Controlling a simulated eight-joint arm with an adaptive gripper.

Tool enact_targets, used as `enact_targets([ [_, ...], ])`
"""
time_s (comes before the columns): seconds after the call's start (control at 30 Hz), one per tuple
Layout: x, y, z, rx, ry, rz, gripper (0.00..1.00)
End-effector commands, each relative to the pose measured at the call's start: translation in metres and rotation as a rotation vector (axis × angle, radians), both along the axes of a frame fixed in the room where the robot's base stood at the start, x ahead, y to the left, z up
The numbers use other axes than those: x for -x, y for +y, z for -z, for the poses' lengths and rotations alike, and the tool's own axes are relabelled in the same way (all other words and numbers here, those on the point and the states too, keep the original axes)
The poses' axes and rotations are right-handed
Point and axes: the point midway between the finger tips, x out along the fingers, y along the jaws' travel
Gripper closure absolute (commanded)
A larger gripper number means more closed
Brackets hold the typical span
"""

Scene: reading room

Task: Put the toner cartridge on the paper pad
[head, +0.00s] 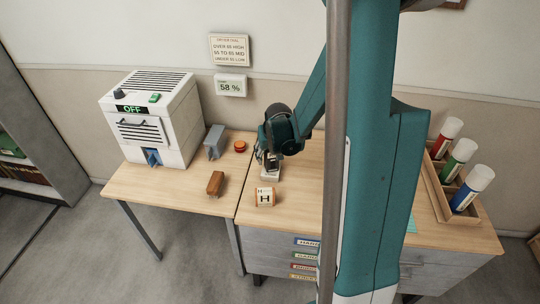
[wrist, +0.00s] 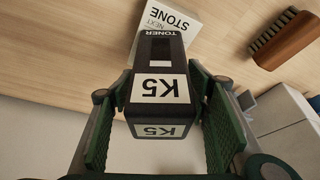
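The toner cartridge (wrist: 162,51) is a black block with white K5 labels, between the green finger pads of my gripper (wrist: 160,100) in the wrist view.
A wooden brush (head: 216,184), a grey object (head: 214,142) and a red-orange round item (head: 240,146) are on the left desk, beside a white machine (head: 160,115). An H block (head: 265,197) stands in front of my gripper. A tube rack (head: 437,193) is at right. My arm hides the desk's middle.

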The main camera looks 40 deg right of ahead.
Motion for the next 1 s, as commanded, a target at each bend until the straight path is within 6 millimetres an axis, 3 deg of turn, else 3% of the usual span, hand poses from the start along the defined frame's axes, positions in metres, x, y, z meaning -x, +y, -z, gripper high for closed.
enact_targets([
  [0.57, 0.002, 0.001, -0.009, 0.0, 0.0, 0.0, 0.53],
  [1.0, 0.016, 0.007, -0.045, 0.0, 0.0, 0.0, 0.53],
])
